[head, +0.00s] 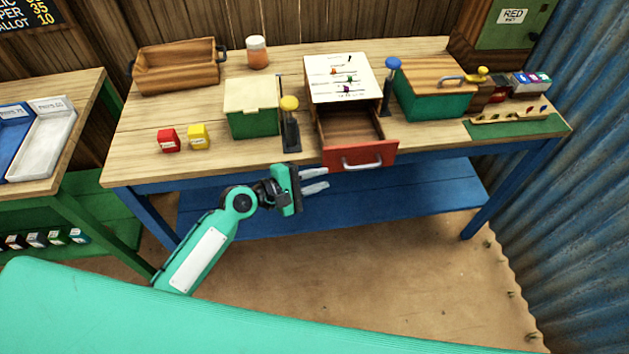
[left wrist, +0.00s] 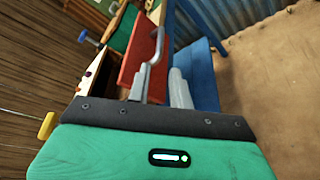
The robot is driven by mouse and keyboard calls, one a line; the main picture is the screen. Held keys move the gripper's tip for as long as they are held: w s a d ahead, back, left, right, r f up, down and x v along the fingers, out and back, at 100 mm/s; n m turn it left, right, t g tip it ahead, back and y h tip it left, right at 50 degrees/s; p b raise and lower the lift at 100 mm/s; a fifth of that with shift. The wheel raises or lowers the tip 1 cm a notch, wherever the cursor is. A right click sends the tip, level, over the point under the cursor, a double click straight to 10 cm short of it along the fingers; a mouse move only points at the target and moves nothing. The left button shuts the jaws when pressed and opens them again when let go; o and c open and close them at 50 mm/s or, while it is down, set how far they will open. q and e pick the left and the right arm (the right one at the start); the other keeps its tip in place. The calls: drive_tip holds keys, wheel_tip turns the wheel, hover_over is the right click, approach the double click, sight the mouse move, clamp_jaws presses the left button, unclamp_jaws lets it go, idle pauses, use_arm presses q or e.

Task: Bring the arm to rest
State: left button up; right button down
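My left arm comes in over the floor in front of the bench. Its left gripper (head: 320,179) is open and empty, with a gap between its two pale fingers. In the head view it is just left of and below the red drawer front (head: 336,156) and its silver handle (head: 362,163). The drawer is pulled out of the white-topped box (head: 341,75) and looks empty inside. In the left wrist view the drawer front (left wrist: 137,50) and handle (left wrist: 158,45) show close beyond the fingers. Whether they touch is unclear there. My right gripper is not in view.
On the bench (head: 180,101) stand a green box with a cream lid (head: 252,105), a yellow-knobbed post (head: 290,125), a blue-knobbed post (head: 389,85), a green wood-lidded box (head: 434,88) and a wooden tray (head: 175,67). A blue shelf (head: 400,197) lies below. The floor (head: 400,265) in front is clear.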

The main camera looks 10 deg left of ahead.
use_arm(q)
drive_tip(key=shift+s+a+r, duration=0.1)
drive_tip(key=shift+s+a, duration=0.15)
drive_tip(key=shift+a, duration=0.05)
idle(0.4)
drive_tip(key=a+f+m+y, duration=0.1)
drive_tip(key=a+f+y, duration=0.2)
drive_tip(key=f, duration=0.8)
drive_tip(key=a+f+m+y, duration=0.15)
drive_tip(key=a+f, duration=0.25)
drive_tip(key=f, duration=0.6)
drive_tip(key=s+a+f+m+g+y, duration=0.1)
drive_tip(key=s+a+f+y, duration=0.15)
drive_tip(key=s+f, duration=0.4)
drive_tip(key=s+a+f+m+g+y, duration=0.2)
drive_tip(key=s+a+f, duration=0.1)
drive_tip(key=f, duration=0.7)
drive_tip(key=s+a+f+m+g+y, duration=0.1)
drive_tip(key=s+f+m, duration=0.2)
drive_tip(key=s, duration=0.9)
drive_tip(key=s+a+f+m+g+y, duration=0.1)
drive_tip(key=s+f+m, duration=0.3)
drive_tip(key=s+f, duration=0.6)
drive_tip(key=s+a+f+m+g+y, duration=0.1)
drive_tip(key=s+a+f+m+g, duration=0.2)
drive_tip(key=s, duration=1)
wheel_tip(320, 180, down, 3)
drive_tip(key=shift+s+a+f+m, duration=0.2)
drive_tip(key=shift+s+m, duration=0.1)
drive_tip(key=shift+m, duration=0.25)
